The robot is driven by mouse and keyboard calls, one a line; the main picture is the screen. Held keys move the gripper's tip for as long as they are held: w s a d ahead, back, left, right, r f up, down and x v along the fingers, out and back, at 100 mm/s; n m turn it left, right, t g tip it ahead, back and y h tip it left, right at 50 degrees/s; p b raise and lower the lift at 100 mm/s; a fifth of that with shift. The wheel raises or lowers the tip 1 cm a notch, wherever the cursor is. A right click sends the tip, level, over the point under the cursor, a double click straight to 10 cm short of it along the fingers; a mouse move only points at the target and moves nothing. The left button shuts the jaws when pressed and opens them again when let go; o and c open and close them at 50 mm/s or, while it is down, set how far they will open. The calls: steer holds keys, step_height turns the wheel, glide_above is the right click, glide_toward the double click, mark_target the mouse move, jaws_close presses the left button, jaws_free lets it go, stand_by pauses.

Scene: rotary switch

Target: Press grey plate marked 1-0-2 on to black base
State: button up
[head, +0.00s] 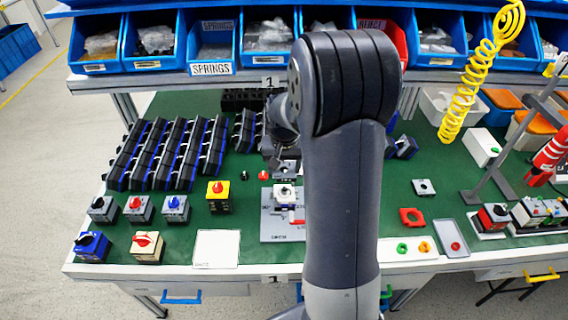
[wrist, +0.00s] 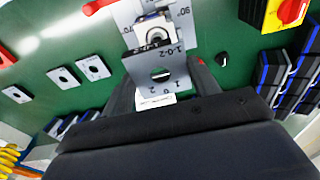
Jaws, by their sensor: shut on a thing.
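My gripper (wrist: 161,92) is shut on a grey plate (wrist: 145,66) that has a round hole and the marks 1, 0 and 2. In the wrist view the plate hangs between the two dark fingers, and the switch unit (wrist: 154,29) shows just beyond it. This unit has a pale top with a dark centre and sits on a grey fixture board (wrist: 126,14). In the head view the unit (head: 285,192) stands on the board (head: 270,225), with the held plate (head: 287,167) behind it. My arm hides part of the gripper. I cannot make out the black base clearly.
Rows of black and blue switch bodies (head: 165,155) stand at the left on the green table. A yellow switch box (head: 218,195) and a white card (head: 216,248) lie left of the fixture. A red square plate (head: 412,217) lies to the right. Blue bins line the shelf above.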

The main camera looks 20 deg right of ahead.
mark_target(284, 187)
steer(key=shift+f, duration=0.15)
steer(key=shift+f+b, duration=1.85)
steer(key=shift+f, duration=0.45)
steer(key=shift+f, duration=0.1)
steer(key=shift+f+b, duration=1.55)
steer(key=shift+f, duration=0.35)
steer(key=o, duration=1.1)
steer(key=shift+r, duration=0.1)
steer(key=shift+c, duration=0.2)
steer(key=r, duration=0.7)
steer(key=s+r, duration=0.1)
steer(key=r, duration=0.2)
steer(key=shift+s+a+r, duration=0.1)
steer(key=shift+a+r, duration=0.1)
steer(key=shift+r, duration=0.2)
